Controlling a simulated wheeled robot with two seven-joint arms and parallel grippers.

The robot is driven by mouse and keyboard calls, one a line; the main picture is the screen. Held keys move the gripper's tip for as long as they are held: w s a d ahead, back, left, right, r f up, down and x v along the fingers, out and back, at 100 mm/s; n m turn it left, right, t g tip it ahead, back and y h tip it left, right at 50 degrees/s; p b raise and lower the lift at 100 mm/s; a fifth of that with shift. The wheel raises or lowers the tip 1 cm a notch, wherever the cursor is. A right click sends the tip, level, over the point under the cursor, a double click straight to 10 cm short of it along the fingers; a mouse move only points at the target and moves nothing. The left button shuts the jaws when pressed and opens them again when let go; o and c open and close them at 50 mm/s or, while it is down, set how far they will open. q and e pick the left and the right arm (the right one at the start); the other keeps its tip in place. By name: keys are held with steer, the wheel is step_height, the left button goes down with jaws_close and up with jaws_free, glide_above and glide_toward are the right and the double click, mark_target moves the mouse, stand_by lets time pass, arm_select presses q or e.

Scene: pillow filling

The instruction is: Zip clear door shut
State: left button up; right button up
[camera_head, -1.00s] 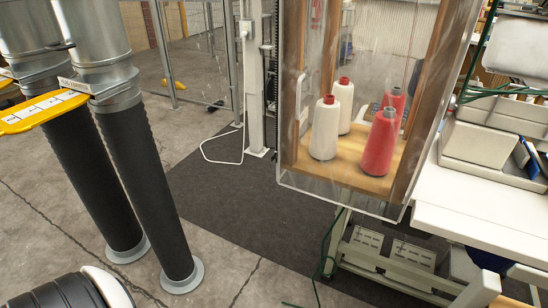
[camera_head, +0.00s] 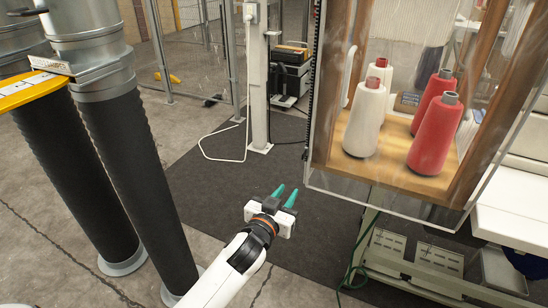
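The clear door (camera_head: 385,205) is a transparent panel on the right, in front of a wooden cabinet (camera_head: 484,120). Its lower edge hangs a little below the wood; I cannot tell how far shut it is. A white handle (camera_head: 348,74) shows near its left side. My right gripper is out of view.
White and red thread cones (camera_head: 434,135) stand behind the clear panel. Two thick black hoses (camera_head: 122,175) stand on the left. A white table (camera_head: 512,208) is at right, with a wheeled frame and green cable below. Dark mat (camera_head: 215,180) lies open between.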

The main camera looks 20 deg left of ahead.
mark_target(305, 154)
arm_select(q)
steer(key=w+r+p, duration=0.1)
steer(key=w+r, duration=0.2)
steer(key=w, duration=0.8)
steer(key=shift+w+r+t, duration=0.2)
steer(key=shift+w+t, duration=0.1)
steer(key=shift+t, duration=0.1)
jaws_close()
stand_by(1.0)
